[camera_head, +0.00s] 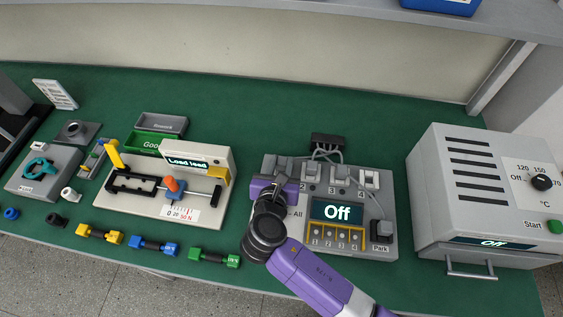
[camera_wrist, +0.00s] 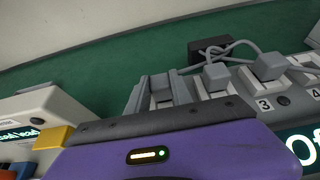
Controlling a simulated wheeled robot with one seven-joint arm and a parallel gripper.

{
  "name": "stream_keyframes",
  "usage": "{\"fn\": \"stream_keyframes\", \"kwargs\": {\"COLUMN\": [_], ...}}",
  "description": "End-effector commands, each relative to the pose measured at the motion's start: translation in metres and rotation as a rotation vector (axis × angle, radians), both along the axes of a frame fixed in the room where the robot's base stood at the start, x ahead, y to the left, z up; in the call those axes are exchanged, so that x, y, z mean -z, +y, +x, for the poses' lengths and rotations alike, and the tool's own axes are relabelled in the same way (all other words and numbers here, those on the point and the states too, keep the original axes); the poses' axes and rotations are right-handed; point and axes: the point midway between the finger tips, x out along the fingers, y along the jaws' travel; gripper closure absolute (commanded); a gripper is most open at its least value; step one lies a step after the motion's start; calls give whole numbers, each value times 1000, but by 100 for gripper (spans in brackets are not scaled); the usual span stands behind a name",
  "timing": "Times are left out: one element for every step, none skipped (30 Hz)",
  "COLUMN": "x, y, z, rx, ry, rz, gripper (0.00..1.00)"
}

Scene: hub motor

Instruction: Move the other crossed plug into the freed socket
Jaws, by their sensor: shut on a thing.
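The grey test box (camera_head: 385,250) has a row of numbered sockets, a Park spot and a display reading "Off". My gripper (camera_head: 281,172) is at the row's left end, over socket 1. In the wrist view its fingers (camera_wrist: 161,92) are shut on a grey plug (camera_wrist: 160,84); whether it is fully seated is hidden. A second grey plug (camera_head: 313,169) is at socket 2 and a third (camera_head: 341,172) at socket 3. Socket 4 (camera_head: 370,179) shows pale, with no plug on it. Another grey plug (camera_head: 382,229) sits at Park.
Grey cables run to a black block (camera_head: 327,140) behind the box. A load tester (camera_head: 190,205) stands left, with yellow, blue and green motor parts (camera_head: 157,246) in front. A grey oven (camera_head: 460,190) stands right.

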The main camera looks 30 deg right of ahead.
Motion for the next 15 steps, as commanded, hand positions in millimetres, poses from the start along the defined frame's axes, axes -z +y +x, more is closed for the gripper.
{"fn": "stream_keyframes", "kwargs": {"x": [0,0,0,0,0,0,0,0,0,0,0,0,0,0,-1], "y": [0,0,0,0,0,0,0,0,0,0,0,0,0,0,1], "z": [0,0,0,0,0,0,0,0,0,0,0,0,0,-1,-2], "rx": [0,0,0,0,0,0,0,0,0,0,0,0,0,0,0], "ry": [0,0,0,0,0,0,0,0,0,0,0,0,0,0,0], "rz": [0,0,0,0,0,0,0,0,0,0,0,0,0,0,0], "gripper": [71,66,58,52,48,48,48,48,48,48,48,48,48,48,48]}}
